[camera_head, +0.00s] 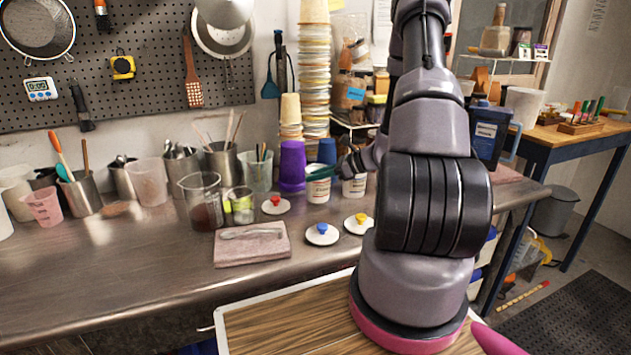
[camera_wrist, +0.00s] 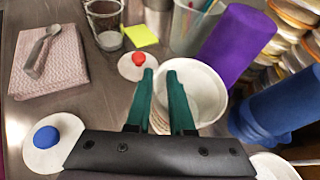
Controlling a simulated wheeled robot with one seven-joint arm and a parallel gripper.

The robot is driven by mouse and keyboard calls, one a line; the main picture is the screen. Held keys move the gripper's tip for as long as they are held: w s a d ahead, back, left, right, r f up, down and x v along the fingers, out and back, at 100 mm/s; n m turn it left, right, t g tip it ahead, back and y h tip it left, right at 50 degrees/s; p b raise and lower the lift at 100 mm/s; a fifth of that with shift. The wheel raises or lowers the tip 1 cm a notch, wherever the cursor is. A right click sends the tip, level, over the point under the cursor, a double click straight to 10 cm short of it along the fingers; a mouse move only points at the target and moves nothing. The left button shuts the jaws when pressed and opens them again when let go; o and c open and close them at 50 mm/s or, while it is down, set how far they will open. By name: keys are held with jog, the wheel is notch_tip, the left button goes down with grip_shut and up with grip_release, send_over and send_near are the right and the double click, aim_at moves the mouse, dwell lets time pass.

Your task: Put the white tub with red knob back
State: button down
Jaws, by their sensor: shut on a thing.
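A white open tub (camera_head: 318,190) is at the back of the steel bench, and its round rim and inside show in the wrist view (camera_wrist: 205,92). My gripper (camera_head: 326,172) is shut on this tub's wall at the rim, its green fingers (camera_wrist: 160,88) pointing across it. I cannot tell whether the tub's base touches the bench. A white lid with a red knob (camera_head: 275,205) lies on the bench left of the tub; it also shows in the wrist view (camera_wrist: 138,66). A second white tub (camera_head: 354,187) stands just to the right, partly hidden by my arm.
Lids with a blue knob (camera_head: 322,234) and a yellow knob (camera_head: 358,223) lie in front. Purple cups (camera_head: 292,166) and blue cups (camera_head: 327,151) stand close behind. A glass beaker (camera_head: 203,201) and a folded cloth with a spoon (camera_head: 252,245) are to the left.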

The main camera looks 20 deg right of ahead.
jog(key=shift+f, duration=0.65)
jog(key=c, duration=0.8)
grip_release()
jog(key=shift+f, duration=0.1)
jog(key=shift+o, duration=0.2)
jog(key=v, duration=1.2)
jog(key=s+a+r+n+h, duration=0.2)
jog(key=s+a+r+n, duration=0.4)
jog(key=r, duration=0.4)
jog(key=s+a+r+n+h, duration=0.3)
jog(key=s+a+r+n, duration=0.2)
jog(key=r, duration=0.4)
jog(key=s+a+r+n+h, duration=0.3)
jog(key=s+a+r+n, duration=0.3)
jog(key=r+n, duration=0.3)
jog(key=shift+s+a+r+g, duration=0.3)
jog(key=shift+s+r+g, duration=0.1)
jog(key=shift+s+r, duration=0.45)
